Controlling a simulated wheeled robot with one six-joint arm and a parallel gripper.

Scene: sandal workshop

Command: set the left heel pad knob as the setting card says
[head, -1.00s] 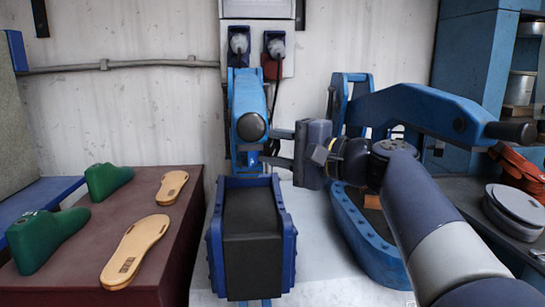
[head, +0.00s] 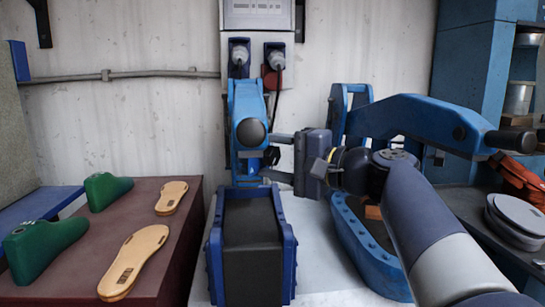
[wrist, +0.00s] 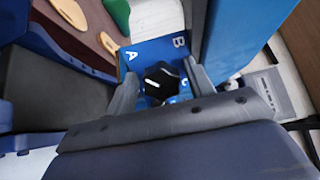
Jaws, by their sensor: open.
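A black faceted knob (wrist: 160,82) sits on a blue dial plate (wrist: 150,52) with white letters A, B and C in the wrist view. A pale mark shows on the knob, but I cannot tell which letter it faces. In the head view a small dark part that looks like this knob (head: 271,157) is on the side of the blue press (head: 247,105). My gripper (head: 276,158) is open, with one finger above and one below the knob. In the wrist view my gripper's fingers (wrist: 164,85) stand either side of it, apparently apart from it. I cannot identify a readable setting card.
A blue-sided machine bed (head: 288,240) stands below the press. A second blue machine (head: 415,118) stands behind my arm at right. Tan soles (head: 133,262) and green lasts (head: 45,245) lie on the brown bench (head: 185,220) at left. A wall box (head: 258,14) bears small, unreadable print.

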